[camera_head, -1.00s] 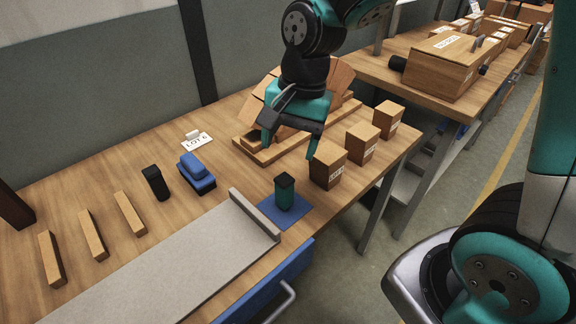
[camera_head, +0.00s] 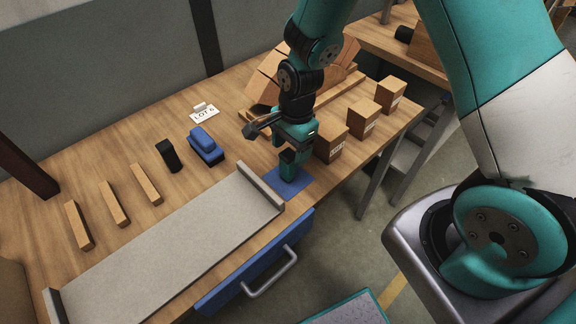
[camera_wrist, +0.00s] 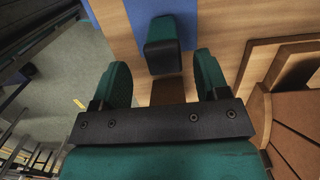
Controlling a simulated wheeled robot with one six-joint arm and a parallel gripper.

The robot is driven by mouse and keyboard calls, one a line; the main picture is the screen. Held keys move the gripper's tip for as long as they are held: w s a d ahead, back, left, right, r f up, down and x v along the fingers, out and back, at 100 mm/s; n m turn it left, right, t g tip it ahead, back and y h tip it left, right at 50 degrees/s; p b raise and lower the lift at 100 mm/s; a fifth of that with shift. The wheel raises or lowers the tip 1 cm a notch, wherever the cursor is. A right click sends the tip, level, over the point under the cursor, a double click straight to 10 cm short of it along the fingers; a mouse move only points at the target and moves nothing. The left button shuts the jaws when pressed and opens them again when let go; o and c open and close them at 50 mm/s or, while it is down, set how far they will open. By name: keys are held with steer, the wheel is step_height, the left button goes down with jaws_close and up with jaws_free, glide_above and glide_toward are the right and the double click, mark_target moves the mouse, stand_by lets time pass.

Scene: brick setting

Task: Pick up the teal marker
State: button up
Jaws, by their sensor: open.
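The teal marker (camera_wrist: 162,46), a stubby teal block with a black top, shows in the wrist view just ahead of the fingertips, roughly centred between them. My gripper (camera_head: 290,160) is low over the blue mat (camera_head: 301,184) at the table's front edge. In the wrist view my gripper (camera_wrist: 161,62) is open, its two teal fingers apart with nothing held. The blue mat (camera_wrist: 107,22) lies under and beside the marker in that view.
Wooden boxes (camera_head: 331,143) stand close to the right of my gripper. A grey tray (camera_head: 175,240) with a raised end lies to the left. A blue stapler-like block (camera_head: 205,148) and a black block (camera_head: 168,156) stand farther left. A wooden rack (camera_head: 262,88) is behind.

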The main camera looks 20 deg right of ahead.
steer(key=shift+a+f+p, duration=0.2)
steer(key=shift+f+p, duration=0.15)
steer(key=shift+f, duration=1)
steer(key=shift+a+f+p, duration=0.15)
steer(key=shift+f+p, duration=0.15)
steer(key=shift+f, duration=1)
steer(key=shift+w, duration=0.1)
steer(key=c, duration=1)
steer(key=shift+r, duration=0.1)
step_height(320, 180, up, 20)
steer(key=shift+b, duration=0.7)
